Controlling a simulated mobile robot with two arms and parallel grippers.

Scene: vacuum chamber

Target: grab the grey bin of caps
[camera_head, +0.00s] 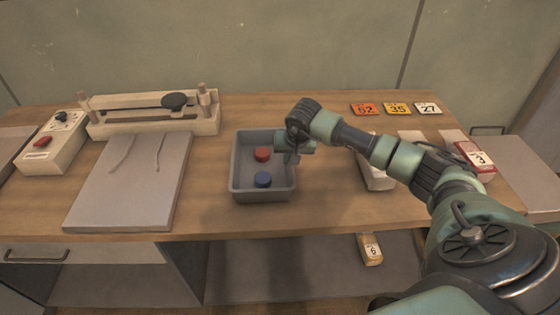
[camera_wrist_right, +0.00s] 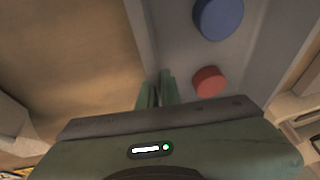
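The grey bin (camera_head: 237,180) stands upright on the wooden bench. It holds a red cap (camera_head: 262,154) and a blue cap (camera_head: 263,179). My right gripper (camera_head: 292,157) is at the bin's right wall, pointing down. In the right wrist view the two fingers (camera_wrist_right: 158,88) are close together on either side of the bin's rim (camera_wrist_right: 143,30), shut on it. The blue cap (camera_wrist_right: 218,18) and red cap (camera_wrist_right: 209,81) also show there, inside the bin. My left gripper is not in view.
A grey board (camera_head: 130,185) lies left of the bin, with a beige sealer-like device (camera_head: 150,122) behind it. A control box (camera_head: 55,143) stands at far left. Numbered tags (camera_head: 397,109) lie at the back right. A white object (camera_head: 376,178) is partly hidden behind my right arm.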

